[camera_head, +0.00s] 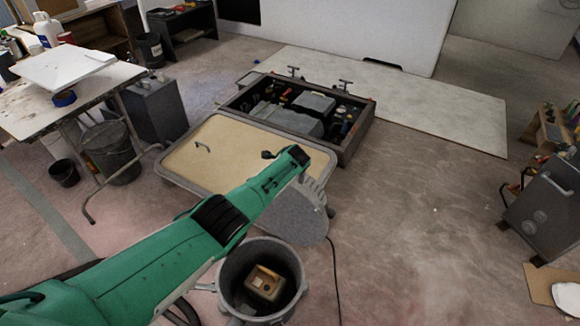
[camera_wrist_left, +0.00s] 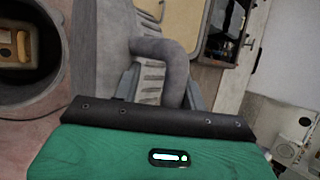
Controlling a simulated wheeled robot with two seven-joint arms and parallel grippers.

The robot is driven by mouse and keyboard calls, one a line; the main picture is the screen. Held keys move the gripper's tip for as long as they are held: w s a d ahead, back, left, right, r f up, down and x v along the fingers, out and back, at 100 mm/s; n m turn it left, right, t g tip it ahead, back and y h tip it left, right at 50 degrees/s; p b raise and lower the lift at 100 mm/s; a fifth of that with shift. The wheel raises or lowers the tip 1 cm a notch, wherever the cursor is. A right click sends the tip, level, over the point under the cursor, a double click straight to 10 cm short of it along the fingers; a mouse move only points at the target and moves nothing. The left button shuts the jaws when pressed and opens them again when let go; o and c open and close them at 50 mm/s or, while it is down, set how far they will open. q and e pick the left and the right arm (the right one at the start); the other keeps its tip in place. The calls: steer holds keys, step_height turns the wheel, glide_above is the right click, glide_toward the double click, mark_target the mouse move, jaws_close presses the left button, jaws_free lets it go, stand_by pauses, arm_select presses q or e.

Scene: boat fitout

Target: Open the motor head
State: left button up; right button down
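A round grey motor housing (camera_head: 228,285) stands open at the bottom centre of the head view, with a tan boxy part (camera_head: 262,282) inside. It also shows in the left wrist view (camera_wrist_left: 55,75). A grey disc-like cover (camera_head: 290,215) with a ribbed edge is tilted up beside the opening, apart from its rim on the far side. My green left arm passes over it. A curved grey handle (camera_wrist_left: 165,50) reaches down to my left gripper (camera_wrist_left: 160,95) in the wrist view. The fingertips are mostly hidden, so I cannot tell their grip. My right gripper is not in view.
A low crate (camera_head: 355,135) of mechanical parts stands beyond, with a tan panel (camera_head: 225,150) in front. A cluttered table (camera_head: 40,115), bins and a grey cabinet (camera_head: 155,110) are at left. Another grey cabinet (camera_head: 545,215) is at right. Floor between is mostly clear.

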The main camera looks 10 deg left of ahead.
arm_select(q)
steer(key=shift+r, duration=0.1)
steer(key=shift+s+r+p, duration=0.1)
steer(key=shift+r+p, duration=0.25)
steer(key=p+v, duration=0.2)
steer(key=shift+s+r+p, duration=0.15)
steer(key=shift+r+p, duration=0.15)
steer(key=shift+s+d+r, duration=0.15)
steer(key=shift+s+r, duration=0.1)
steer(key=shift+p+v, duration=0.5)
steer(key=shift+v, duration=0.5)
steer(key=v, duration=0.7)
steer(key=shift+s+p, duration=0.35)
steer(key=shift+p, duration=0.05)
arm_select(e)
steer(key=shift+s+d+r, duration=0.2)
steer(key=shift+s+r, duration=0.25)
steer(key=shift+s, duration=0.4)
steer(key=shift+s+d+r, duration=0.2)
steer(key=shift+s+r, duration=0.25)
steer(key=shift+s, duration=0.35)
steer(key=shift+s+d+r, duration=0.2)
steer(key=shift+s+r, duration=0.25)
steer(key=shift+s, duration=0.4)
arm_select(q)
steer(key=shift+d+r, duration=0.1)
